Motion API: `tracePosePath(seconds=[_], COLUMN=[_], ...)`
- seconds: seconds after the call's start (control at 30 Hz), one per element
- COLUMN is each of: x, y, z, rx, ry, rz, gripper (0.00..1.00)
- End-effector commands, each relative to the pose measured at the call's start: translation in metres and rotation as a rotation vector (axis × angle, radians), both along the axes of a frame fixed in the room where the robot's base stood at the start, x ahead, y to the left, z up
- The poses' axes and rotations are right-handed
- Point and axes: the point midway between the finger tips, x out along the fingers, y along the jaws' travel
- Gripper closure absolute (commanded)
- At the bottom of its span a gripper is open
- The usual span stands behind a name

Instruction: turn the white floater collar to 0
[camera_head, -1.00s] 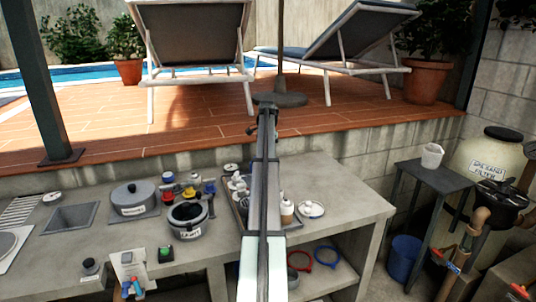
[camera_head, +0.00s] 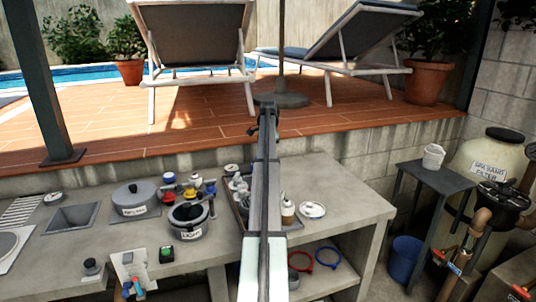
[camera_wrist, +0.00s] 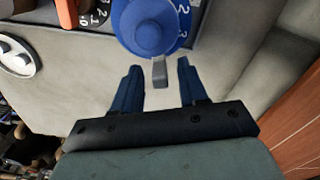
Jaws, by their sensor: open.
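My gripper (camera_wrist: 159,64) is open in the wrist view, its two blue fingers apart with nothing clasped between them. A blue round collar (camera_wrist: 178,22) with white numerals and a blue knob lies just beyond the fingertips. A small grey tab (camera_wrist: 160,72) sticks out from it toward the gap between them. In the head view, small red, yellow, blue and white floaters (camera_head: 189,193) are clustered on the counter. I cannot tell for sure which is the white floater or what its collar reads. The gripper is not clear in the head view; my arm crosses the middle.
An orange part with a black numbered dial (camera_wrist: 95,15) and a white disc (camera_wrist: 14,56) lie left in the wrist view. In the head view, a dark pot (camera_head: 187,222), a lidded grey pot (camera_head: 134,199) and a tray crowd the counter (camera_head: 345,195); its right end is clear.

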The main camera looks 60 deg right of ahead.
Motion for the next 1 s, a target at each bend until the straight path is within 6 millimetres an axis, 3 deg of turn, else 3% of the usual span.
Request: tracePosePath(seconds=[0.27, 0.8, 1.0], x=[0.0, 0.001, 0.0], y=[-0.001, -0.001, -0.001], z=[0.011, 0.109, 0.13], rx=[0.0, -0.001, -0.001], ry=[0.0, -0.001, -0.001], rz=[0.0, 0.0, 0.0], gripper=[0.57, 0.57, 0.57])
